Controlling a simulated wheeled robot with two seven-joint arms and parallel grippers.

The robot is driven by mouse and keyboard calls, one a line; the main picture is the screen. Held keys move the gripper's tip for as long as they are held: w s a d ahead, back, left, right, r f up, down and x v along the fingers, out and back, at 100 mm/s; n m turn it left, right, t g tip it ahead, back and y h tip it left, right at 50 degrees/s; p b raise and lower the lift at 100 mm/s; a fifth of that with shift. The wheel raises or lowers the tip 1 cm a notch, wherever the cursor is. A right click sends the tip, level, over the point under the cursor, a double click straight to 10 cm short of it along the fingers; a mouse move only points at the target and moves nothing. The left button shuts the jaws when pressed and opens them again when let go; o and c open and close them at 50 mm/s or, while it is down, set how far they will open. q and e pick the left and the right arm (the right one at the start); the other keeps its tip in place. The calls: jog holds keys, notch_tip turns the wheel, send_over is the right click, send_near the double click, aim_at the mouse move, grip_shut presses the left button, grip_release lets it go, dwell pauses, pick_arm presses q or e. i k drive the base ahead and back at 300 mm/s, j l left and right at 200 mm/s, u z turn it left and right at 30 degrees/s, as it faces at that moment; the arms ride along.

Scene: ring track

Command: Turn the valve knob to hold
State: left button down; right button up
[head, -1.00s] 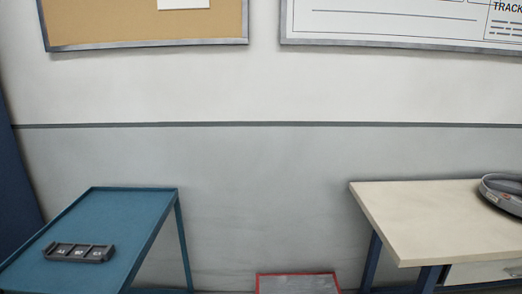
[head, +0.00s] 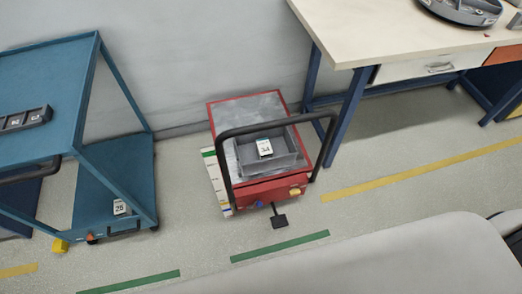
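I cannot make out a thing that is surely the valve knob. A red cart (head: 276,190) with a black handle frame stands on the floor in the middle of the head view. Its front face carries a small yellow part (head: 296,191) and a small blue part (head: 259,204); both are too small to tell what they are. A black pedal-like piece (head: 279,221) sticks out in front of it. A grey bin (head: 290,160) with a white printed card (head: 264,147) is on its top. Neither of my grippers is in view.
A blue two-level trolley (head: 52,75) stands at left, with a dark slotted holder (head: 24,120) on top and a tag (head: 119,207) on its lower shelf. A pale workbench (head: 380,30) with a round grey tray (head: 460,10) is at upper right. Floor shows between them.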

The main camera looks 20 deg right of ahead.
aim_at(294, 191)
jog(key=z, duration=0.95)
